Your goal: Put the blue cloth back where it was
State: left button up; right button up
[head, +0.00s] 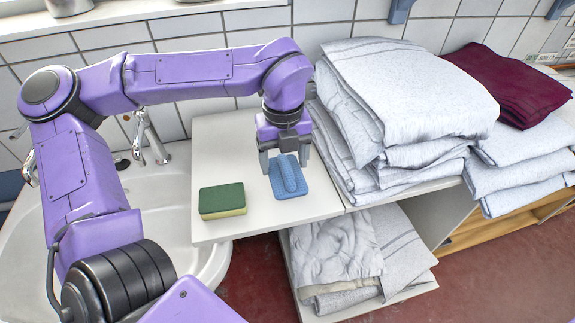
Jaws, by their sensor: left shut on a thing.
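The blue cloth (288,178) is on the white shelf top (225,150), with a raised fold along its middle. My left gripper (285,158) reaches down from above and is shut on the far part of the cloth. The cloth looks to be at the level of the shelf top; I cannot tell whether it touches it everywhere. My right gripper is not in view.
A green and yellow sponge (222,200) lies left of the cloth, near the front edge. Stacks of folded white linen (410,90) stand close on the right, one with a dark red cloth (508,82) on top. A white sink (160,205) is at left.

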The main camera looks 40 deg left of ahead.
aim_at(287, 170)
pick_arm(q)
jog(key=f, duration=0.1)
jog(key=w+f, duration=0.1)
jog(key=f, duration=0.3)
jog(key=shift+w+a, duration=0.15)
jog(key=shift+w, duration=0.1)
jog(key=o, duration=0.9)
jog(key=shift+o, duration=0.2)
notch_tip(287, 170, up, 12)
jog(key=shift+r, duration=0.1)
